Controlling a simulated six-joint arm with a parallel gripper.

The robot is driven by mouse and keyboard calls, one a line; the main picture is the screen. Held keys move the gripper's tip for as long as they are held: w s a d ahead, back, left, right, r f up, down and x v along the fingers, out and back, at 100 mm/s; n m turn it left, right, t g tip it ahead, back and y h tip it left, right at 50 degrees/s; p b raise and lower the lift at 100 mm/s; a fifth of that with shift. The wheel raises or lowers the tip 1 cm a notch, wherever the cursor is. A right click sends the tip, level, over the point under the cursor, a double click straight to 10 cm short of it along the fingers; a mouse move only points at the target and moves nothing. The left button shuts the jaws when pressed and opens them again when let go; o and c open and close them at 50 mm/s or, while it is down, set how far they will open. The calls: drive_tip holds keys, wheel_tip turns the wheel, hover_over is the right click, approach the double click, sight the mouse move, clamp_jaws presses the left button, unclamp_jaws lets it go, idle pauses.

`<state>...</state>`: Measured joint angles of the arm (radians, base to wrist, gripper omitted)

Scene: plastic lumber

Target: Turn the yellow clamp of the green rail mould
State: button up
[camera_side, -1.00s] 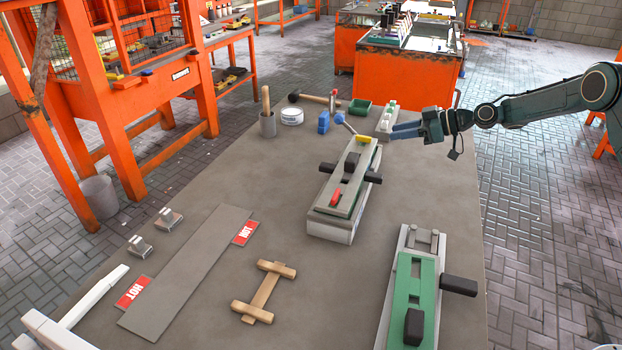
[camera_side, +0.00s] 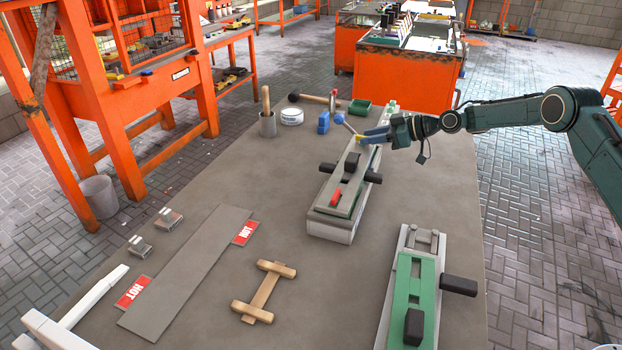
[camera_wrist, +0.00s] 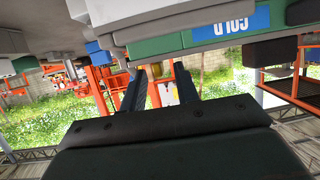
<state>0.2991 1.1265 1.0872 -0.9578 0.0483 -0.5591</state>
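The rail mould (camera_side: 331,222) lies on the middle of the table, with a grey top and green edges in the side view. Its yellow clamp (camera_side: 359,138) is at the far end, partly hidden by my fingertips. A red clamp (camera_side: 336,197) sits at the near end. My gripper (camera_side: 372,136) has blue fingers pointing left at the yellow clamp; I cannot tell whether they touch it. In the wrist view my gripper (camera_wrist: 161,72) has its two fingers apart. The mould's green side (camera_wrist: 160,45) runs above them there. No held thing is clear between them.
A second green mould (camera_side: 402,295) with black handles lies front right. A wooden tool (camera_side: 264,292) and a grey plate (camera_side: 190,272) with HOT labels lie to the left.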

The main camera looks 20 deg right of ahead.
clamp_jaws()
drive_tip(key=shift+w+d+n+y, duration=0.1)
drive_tip(key=shift+w+n+y, duration=0.05)
drive_tip(key=shift+n+y, duration=0.25)
drive_tip(key=shift+r+n+g+y, duration=0.1)
drive_tip(key=shift+n+g+y, duration=0.2)
drive_tip(key=shift+n+g, duration=0.15)
unclamp_jaws()
drive_tip(key=shift+d, duration=0.15)
drive_tip(key=v, duration=1.3)
drive_tip(key=shift+s+d+r, duration=0.2)
drive_tip(key=shift+d+r, duration=0.05)
